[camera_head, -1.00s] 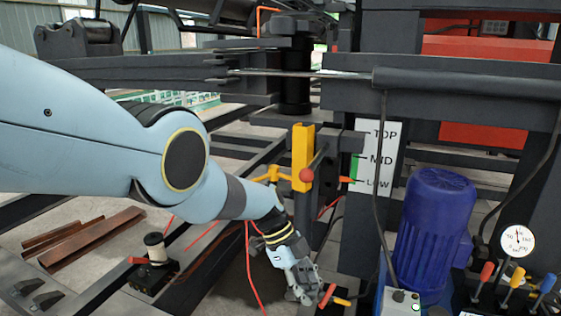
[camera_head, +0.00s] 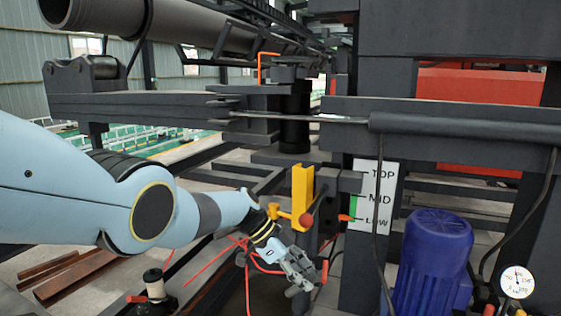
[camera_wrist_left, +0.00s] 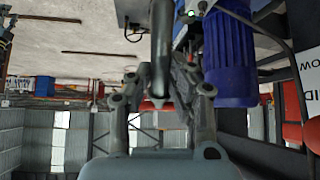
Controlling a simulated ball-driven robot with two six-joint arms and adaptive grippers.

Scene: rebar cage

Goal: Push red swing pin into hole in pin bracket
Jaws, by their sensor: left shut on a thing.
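My left gripper (camera_head: 303,278) hangs low in the head view, in front of the dark frame and below the yellow bracket (camera_head: 302,192). It is shut on a red-ended piece (camera_head: 325,270), mostly hidden by the fingers. In the left wrist view a dark rod (camera_wrist_left: 162,45) shows between the fingers. I cannot tell whether the held piece is the red swing pin. A lever with a red ball (camera_head: 306,219) sits at the yellow bracket, above and apart from my gripper. An orange hooked rod (camera_head: 265,62) stands farther up. No pin hole can be made out. My right gripper is out of view.
A white TOP/MID/LOW plate (camera_head: 371,195) and a blue motor (camera_head: 432,262) stand right of the gripper. A pressure gauge (camera_head: 517,282) is at lower right. Red hoses (camera_head: 267,268) loop near the gripper. Dark beams cross above.

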